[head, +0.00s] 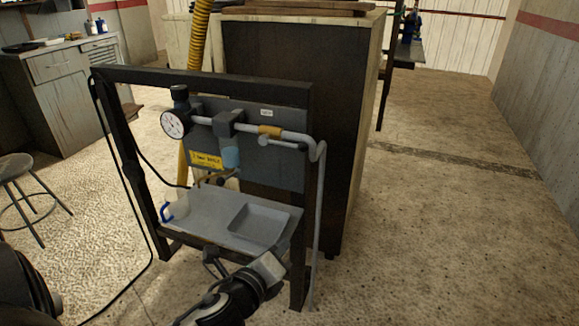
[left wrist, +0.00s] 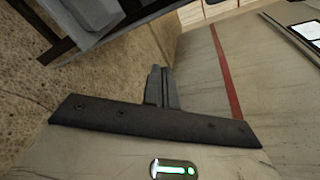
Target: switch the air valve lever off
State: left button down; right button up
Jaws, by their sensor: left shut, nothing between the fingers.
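The air valve (head: 269,131) has a brass-orange body on the grey pipe at the upper right of the rack panel, in the head view. A thin grey lever (head: 284,144) with a dark tip lies just below it, roughly along the pipe. My left gripper (head: 272,266) is low at the front of the rack, near its right leg, well below and apart from the lever. In the left wrist view the fingers (left wrist: 161,87) are together and empty. The lever is not visible there. My right gripper is not in view.
The dark rack frame (head: 205,82) carries a pressure gauge (head: 173,124), a blue-bowled regulator (head: 230,153) and a shelf with a shallow grey tray (head: 259,224). A large dark cabinet (head: 345,110) stands close behind. A stool (head: 15,165) is at left. Floor (head: 450,230) on the right is clear.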

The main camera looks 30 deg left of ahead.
aim_at(283, 144)
pick_arm(q)
jog(key=w+a+r+m+t+y, duration=0.2)
jog(key=w+a+r+m+t, duration=0.1)
jog(key=r+m, duration=0.4)
jog(key=a+m, duration=0.1)
jog(key=m, duration=0.1)
jog(key=shift+w+a+m+b, duration=0.2)
jog(key=shift+m+b, duration=0.1)
jog(key=shift+m, duration=0.1)
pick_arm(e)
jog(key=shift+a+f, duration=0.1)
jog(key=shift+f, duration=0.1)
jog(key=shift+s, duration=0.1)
pick_arm(q)
jog(key=w+a+r+p, duration=0.1)
jog(key=w+r, duration=0.1)
jog(key=w, duration=0.3)
jog(key=w+a+r+p, duration=0.1)
jog(key=w+r, duration=0.1)
jog(key=w, duration=0.3)
jog(key=shift+w+a+r, duration=0.15)
jog(key=shift+a+r, duration=0.05)
jog(key=shift+a, duration=0.05)
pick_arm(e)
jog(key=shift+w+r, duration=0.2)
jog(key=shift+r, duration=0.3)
